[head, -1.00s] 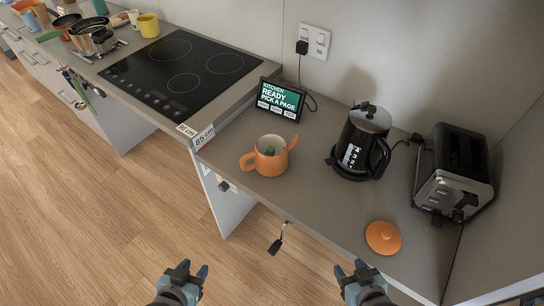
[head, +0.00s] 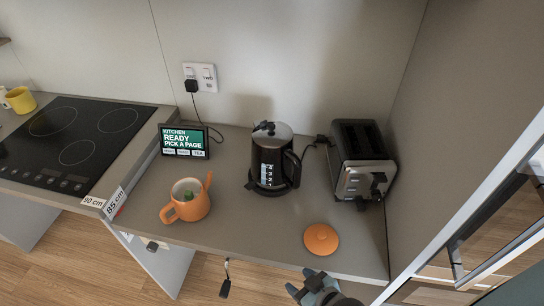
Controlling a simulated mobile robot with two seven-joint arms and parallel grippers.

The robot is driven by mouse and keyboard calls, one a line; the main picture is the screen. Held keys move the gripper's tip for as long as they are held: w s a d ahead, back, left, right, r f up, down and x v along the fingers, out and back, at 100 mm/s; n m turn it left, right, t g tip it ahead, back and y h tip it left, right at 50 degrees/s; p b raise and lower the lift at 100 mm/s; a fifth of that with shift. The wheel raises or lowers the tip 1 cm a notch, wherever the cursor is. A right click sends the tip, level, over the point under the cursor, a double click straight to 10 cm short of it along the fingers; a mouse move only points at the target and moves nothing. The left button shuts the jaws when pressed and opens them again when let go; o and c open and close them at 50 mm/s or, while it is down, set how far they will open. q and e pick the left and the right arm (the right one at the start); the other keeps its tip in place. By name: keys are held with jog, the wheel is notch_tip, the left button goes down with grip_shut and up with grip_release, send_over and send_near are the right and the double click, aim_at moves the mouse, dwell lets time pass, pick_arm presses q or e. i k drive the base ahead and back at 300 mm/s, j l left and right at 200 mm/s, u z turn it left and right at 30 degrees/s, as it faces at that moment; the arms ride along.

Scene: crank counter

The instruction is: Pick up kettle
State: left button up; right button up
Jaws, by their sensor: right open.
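The kettle (head: 270,161) is black with a silver lid and a clear level window. It stands upright on the counter between the tablet and the toaster, with its black handle facing right. My right gripper (head: 309,284) is open and empty at the counter's front edge, below the orange lid and well short of the kettle. My left gripper is out of the head view.
An orange teapot (head: 187,201) without its lid stands front left of the kettle. Its orange lid (head: 321,239) lies at the front right. A toaster (head: 363,162) is right of the kettle, a tablet (head: 184,141) left. A hob (head: 68,140) is farther left. A wall bounds the right.

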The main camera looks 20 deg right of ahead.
aim_at(273, 170)
jog(key=i+j+z, duration=0.1)
jog(key=j+z, duration=0.3)
jog(key=j, duration=0.45)
jog(key=j+z, duration=0.35)
jog(key=j, duration=0.55)
